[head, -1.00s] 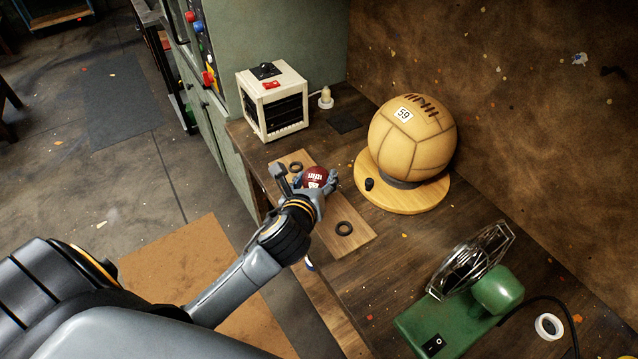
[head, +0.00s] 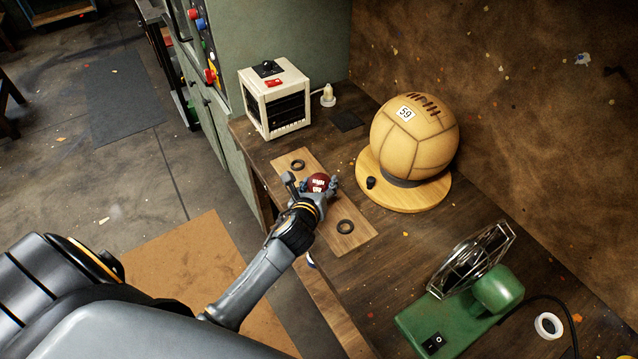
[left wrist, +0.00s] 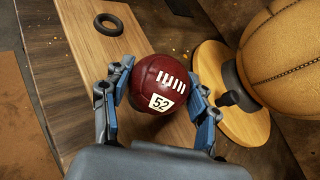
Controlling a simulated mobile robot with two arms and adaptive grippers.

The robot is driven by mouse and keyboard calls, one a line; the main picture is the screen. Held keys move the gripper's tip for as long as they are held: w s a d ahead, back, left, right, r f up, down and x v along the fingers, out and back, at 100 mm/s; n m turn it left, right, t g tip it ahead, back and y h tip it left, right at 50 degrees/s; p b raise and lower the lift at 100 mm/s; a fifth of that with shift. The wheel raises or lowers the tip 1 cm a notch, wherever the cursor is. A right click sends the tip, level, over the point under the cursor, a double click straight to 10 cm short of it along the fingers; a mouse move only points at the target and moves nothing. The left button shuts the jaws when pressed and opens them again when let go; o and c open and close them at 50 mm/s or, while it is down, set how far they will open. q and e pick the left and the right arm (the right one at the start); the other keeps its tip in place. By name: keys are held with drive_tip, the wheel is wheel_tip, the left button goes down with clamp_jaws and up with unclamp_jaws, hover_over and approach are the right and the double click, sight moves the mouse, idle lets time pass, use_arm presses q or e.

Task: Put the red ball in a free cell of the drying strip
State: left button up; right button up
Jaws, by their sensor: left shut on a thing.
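The red ball (head: 318,183) is dark red with white lacing and a label reading 52 in the left wrist view (left wrist: 158,84). My left gripper (head: 317,188) is shut on it, one finger on each side. The drying strip (head: 350,240) is a light wooden board on the bench with black rings. One ring (head: 298,165) is empty at the far end, and another ring (head: 345,227) is empty at the near end. The ball is over the middle of the strip; whether it touches a ring there is hidden. My right gripper is out of view.
A large tan ball marked 59 (head: 415,135) sits on a round wooden stand (head: 440,199) right of the strip. A cream box heater (head: 275,98) stands behind, and a green fan (head: 470,285) stands at the front right. A white ring (head: 548,326) lies near the fan.

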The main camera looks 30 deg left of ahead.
use_arm(q)
drive_tip(key=shift+f, duration=0.1)
drive_tip(key=o, duration=1.2)
drive_tip(key=shift+o, duration=0.2)
drive_tip(key=shift+r, duration=0.2)
drive_tip(key=shift+s, duration=0.35)
drive_tip(key=b+v, duration=0.1)
drive_tip(key=v, duration=1)
drive_tip(key=shift+s+d+r, duration=0.1)
drive_tip(key=shift+s+r, duration=0.05)
